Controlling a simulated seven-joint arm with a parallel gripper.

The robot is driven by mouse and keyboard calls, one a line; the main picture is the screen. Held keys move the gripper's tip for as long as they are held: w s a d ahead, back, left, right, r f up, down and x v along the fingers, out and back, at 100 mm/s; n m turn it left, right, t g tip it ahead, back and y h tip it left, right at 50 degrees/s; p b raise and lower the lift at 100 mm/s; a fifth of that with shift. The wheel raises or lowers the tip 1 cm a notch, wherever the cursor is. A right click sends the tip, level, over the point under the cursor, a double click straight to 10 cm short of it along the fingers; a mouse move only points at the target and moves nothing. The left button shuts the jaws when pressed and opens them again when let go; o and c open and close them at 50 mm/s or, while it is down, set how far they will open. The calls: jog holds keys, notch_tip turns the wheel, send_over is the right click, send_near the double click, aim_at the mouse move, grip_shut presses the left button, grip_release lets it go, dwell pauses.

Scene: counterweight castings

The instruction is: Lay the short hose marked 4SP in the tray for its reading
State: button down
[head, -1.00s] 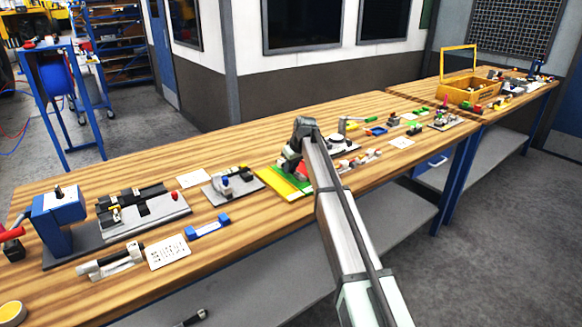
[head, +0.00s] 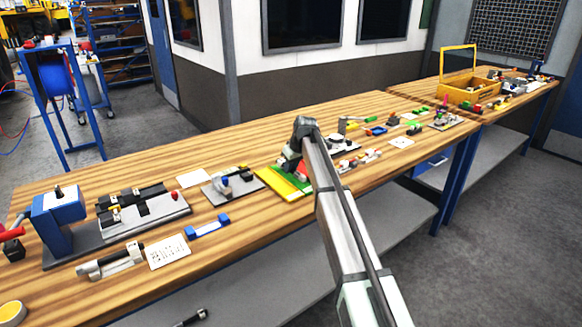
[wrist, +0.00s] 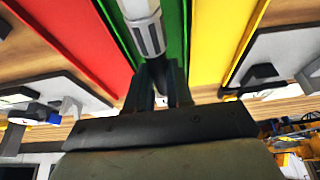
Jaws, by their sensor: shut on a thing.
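My gripper (wrist: 160,86) is shut on a short dark hose with a grey metal end fitting (wrist: 149,37) in the wrist view. No 4SP mark can be read on it. The hose end lies over the green strip of a board with red, green and yellow strips (wrist: 225,35); I cannot tell whether it touches. In the head view this striped board (head: 271,183) is on the bench beneath my gripper (head: 291,162), and my arm hides part of it. I cannot tell for sure whether this board is the tray.
A grey fixture (head: 228,188) and a white card (head: 193,178) are left of the board. A blue piece (head: 207,226) is near the front edge. Small parts crowd the right side. An open yellow box (head: 470,93) stands farther right. The back strip of bench is clear.

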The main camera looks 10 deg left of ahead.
jog(key=shift+f, duration=0.7)
jog(key=c, duration=0.9)
grip_release()
jog(key=shift+c, duration=0.2)
jog(key=shift+r, duration=0.15)
jog(key=shift+r, duration=3.4)
